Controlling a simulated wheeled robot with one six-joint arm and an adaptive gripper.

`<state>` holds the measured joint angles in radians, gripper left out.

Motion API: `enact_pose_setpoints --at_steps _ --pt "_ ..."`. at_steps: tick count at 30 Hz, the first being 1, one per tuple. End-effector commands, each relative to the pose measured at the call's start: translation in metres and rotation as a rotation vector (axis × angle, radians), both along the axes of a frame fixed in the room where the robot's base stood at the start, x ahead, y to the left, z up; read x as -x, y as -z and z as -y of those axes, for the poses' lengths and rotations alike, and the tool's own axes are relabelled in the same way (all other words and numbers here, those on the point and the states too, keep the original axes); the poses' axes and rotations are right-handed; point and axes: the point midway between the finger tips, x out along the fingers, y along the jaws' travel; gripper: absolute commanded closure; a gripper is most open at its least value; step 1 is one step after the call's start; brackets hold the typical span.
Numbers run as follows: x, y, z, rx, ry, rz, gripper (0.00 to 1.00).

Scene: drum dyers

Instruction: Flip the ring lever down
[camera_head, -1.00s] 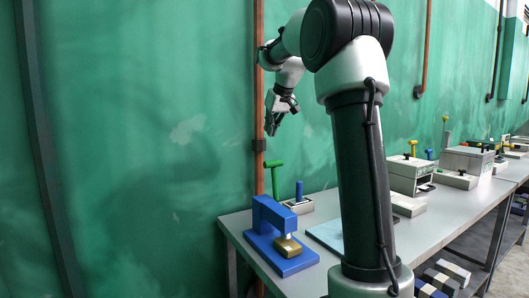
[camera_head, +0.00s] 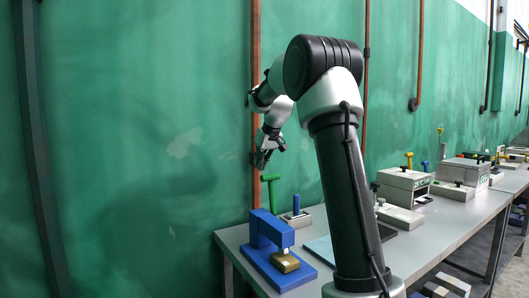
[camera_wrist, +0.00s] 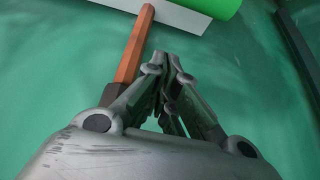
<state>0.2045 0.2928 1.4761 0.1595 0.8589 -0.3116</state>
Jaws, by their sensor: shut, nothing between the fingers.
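My gripper (camera_head: 263,160) is shut and empty. It hangs in front of the green wall, just above a green T-shaped handle (camera_head: 270,178) in the picture. A gap shows between them. The handle stands upright beside a small grey box with a blue upright knob (camera_head: 296,204). In the wrist view the shut fingers (camera_wrist: 168,75) point up the picture, and a green cylinder (camera_wrist: 215,7) shows at the top edge, cut off. I cannot tell which part is the ring lever; no ring shape is clear in either view.
A blue press (camera_head: 262,230) with a brass block (camera_head: 286,262) stands at the near left end of the grey table (camera_head: 232,240). A copper pipe (camera_head: 256,100) runs up the wall behind my gripper. Grey boxes (camera_head: 404,187) with levers stand farther right.

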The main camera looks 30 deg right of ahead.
Motion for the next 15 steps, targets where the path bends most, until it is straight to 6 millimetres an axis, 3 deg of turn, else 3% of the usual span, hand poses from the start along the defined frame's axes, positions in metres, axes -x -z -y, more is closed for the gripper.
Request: enact_pose_setpoints --at_steps 1,4,9,15 --pt "-0.005 0.009 0.000 -0.001 -0.001 -0.002 1.00" --pt "0.016 0.008 0.001 -0.001 0.001 0.001 1.00" --pt "0.032 0.012 0.001 -0.001 0.001 0.001 1.00" --pt "0.037 0.013 0.002 0.000 0.000 0.000 1.00"
